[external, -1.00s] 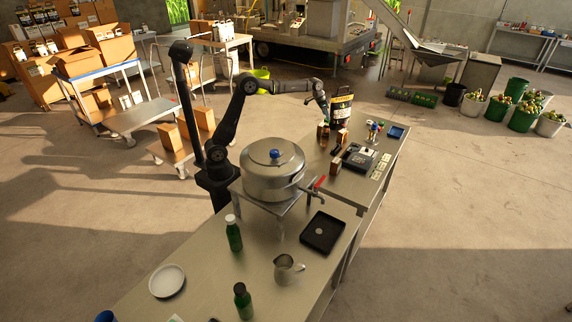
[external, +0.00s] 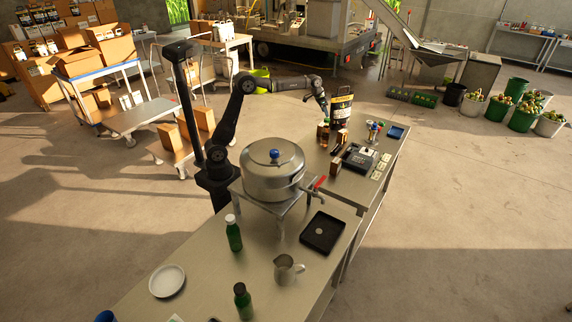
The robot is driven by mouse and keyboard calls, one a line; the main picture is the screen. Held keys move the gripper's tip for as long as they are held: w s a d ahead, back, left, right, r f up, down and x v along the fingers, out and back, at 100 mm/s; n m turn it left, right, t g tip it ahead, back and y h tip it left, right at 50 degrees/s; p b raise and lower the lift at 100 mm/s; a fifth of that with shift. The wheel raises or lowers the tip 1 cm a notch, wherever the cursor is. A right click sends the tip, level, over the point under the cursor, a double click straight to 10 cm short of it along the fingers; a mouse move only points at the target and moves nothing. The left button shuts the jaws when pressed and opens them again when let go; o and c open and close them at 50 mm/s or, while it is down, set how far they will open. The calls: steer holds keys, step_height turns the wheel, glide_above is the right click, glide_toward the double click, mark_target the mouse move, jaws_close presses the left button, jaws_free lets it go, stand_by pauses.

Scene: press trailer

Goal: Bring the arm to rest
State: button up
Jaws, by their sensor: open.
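My arm reaches from its column over the back part of the metal table (external: 283,243). My gripper (external: 325,112) points down at the far end of the arm, left of a large dark jug with a yellow label (external: 341,112). It is above the small brown items (external: 322,134) on the table. Its jaws are open and small in this view. I see nothing held between them, though the fingertips are hard to make out.
A steel pot (external: 272,172) on a stand, a black tray (external: 323,233), a metal pitcher (external: 287,270), green bottles (external: 233,234) and a white plate (external: 167,281) occupy the front. A dark device (external: 360,158) stands right of the gripper. Open floor lies right of the table.

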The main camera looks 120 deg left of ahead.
mark_target(329, 119)
steer(key=x, duration=0.9)
steer(key=shift+w+f, duration=0.1)
steer(key=shift+f, duration=0.15)
steer(key=shift+r, duration=1.85)
